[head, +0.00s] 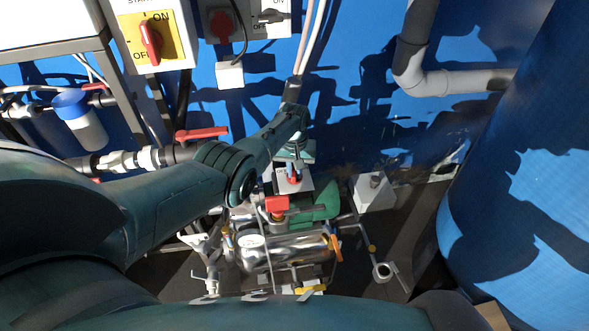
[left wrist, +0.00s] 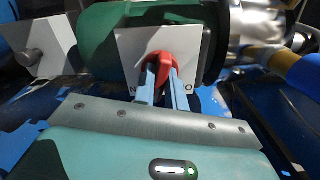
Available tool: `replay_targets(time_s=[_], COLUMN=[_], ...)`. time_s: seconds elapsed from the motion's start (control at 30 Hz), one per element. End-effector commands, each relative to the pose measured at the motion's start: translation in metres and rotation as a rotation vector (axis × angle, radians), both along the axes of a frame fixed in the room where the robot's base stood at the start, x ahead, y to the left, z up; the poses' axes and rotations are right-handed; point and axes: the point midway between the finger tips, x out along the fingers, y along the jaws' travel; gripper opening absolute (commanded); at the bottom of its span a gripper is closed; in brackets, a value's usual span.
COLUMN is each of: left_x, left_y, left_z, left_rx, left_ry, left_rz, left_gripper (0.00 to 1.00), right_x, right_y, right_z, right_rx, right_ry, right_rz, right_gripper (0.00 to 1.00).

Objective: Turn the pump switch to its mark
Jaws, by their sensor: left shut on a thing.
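The pump switch is a red knob (left wrist: 160,62) on a white plate (left wrist: 192,50) in front of a green pump body (left wrist: 108,38). In the left wrist view my left gripper (left wrist: 163,82) has its two pale blue fingers on either side of the knob, shut on it. Parts of letters show at the plate's lower edge; the fingers hide the rest, and I cannot make out the mark. In the head view the same plate (head: 305,184) and red knob (head: 293,180) sit low in the middle, under my left gripper (head: 295,168). My right gripper is not in view.
Steel pump parts (head: 285,250) with another red block (head: 277,204) sit just below the switch. A large blue tank (head: 530,190) fills the right side. Switch boxes (head: 152,40) hang on the blue wall.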

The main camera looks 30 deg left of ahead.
Motion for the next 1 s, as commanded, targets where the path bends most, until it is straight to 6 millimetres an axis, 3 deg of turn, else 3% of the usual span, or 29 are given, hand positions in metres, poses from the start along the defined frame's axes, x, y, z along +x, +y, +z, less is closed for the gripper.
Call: replay_targets(time_s=[0.5, 1.0], left_x=[-0.0004, -0.0004], left_y=[0.0004, 0.0001], left_z=[-0.0004, -0.0005], left_rx=[0.001, 0.000], left_ry=[0.001, 0.001], left_rz=[-0.405, -0.526], left_gripper=[0.00, 0.00], right_x=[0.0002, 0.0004], right_y=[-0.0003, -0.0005], right_z=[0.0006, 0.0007], right_rx=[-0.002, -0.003], right_ry=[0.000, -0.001], right_rz=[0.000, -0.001], right_gripper=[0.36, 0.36])
